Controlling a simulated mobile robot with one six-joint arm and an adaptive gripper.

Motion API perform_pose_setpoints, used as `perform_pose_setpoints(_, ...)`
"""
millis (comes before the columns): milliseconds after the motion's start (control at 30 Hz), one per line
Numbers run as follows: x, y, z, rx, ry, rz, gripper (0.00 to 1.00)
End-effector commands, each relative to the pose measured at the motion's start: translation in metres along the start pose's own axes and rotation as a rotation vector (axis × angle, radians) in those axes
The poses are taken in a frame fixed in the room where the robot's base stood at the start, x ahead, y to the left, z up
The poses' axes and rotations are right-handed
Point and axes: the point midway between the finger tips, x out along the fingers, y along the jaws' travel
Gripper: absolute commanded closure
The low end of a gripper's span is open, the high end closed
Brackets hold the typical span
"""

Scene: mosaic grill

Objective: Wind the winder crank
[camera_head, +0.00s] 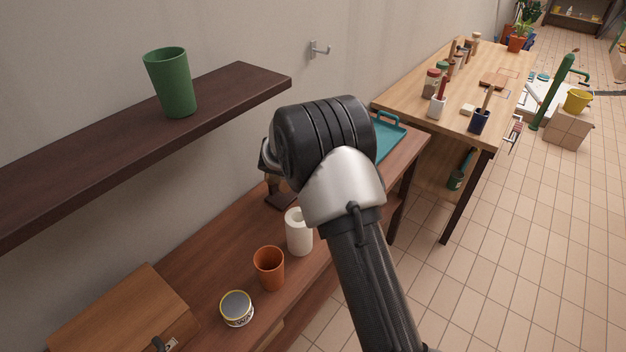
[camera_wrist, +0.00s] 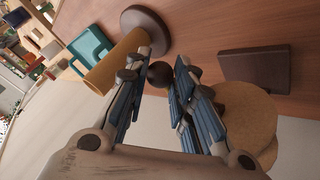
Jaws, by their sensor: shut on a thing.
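In the wrist view my gripper (camera_wrist: 161,68) has its two blue-padded fingers on either side of a small dark round knob (camera_wrist: 160,75), shut on it. I take this knob to be the winder crank's handle. Next to it on the right is a tan round body (camera_wrist: 247,112), partly hidden by a finger, with a dark flat plate (camera_wrist: 256,68) beyond it. A tan tube (camera_wrist: 116,60) and a dark round disc (camera_wrist: 147,27) are at the left finger. In the head view my arm hides the gripper and most of the winder; a dark base (camera_head: 281,200) shows beside it.
On the wooden bench in the head view stand a white roll (camera_head: 298,236), an orange cup (camera_head: 269,270) and a tin (camera_head: 236,308). A teal tray (camera_head: 391,130) lies behind my arm. A dark shelf (camera_head: 110,145) with a green cup (camera_head: 171,82) overhangs on the left.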

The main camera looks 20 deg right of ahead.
Motion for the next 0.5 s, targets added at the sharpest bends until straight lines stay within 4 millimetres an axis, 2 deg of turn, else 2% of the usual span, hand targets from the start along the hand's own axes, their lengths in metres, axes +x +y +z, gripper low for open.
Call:
perform_pose_setpoints(433, 0.0, -0.0005, 0.0002, -0.001, 0.006, 0.005, 1.0)
perform_pose_setpoints(467, 0.0, -0.0005, 0.0002, -0.001, 0.006, 0.005, 0.76)
perform_pose_setpoints(500, 0.0001, -0.0005, 0.0003, 0.0, 0.006, 0.005, 0.73)
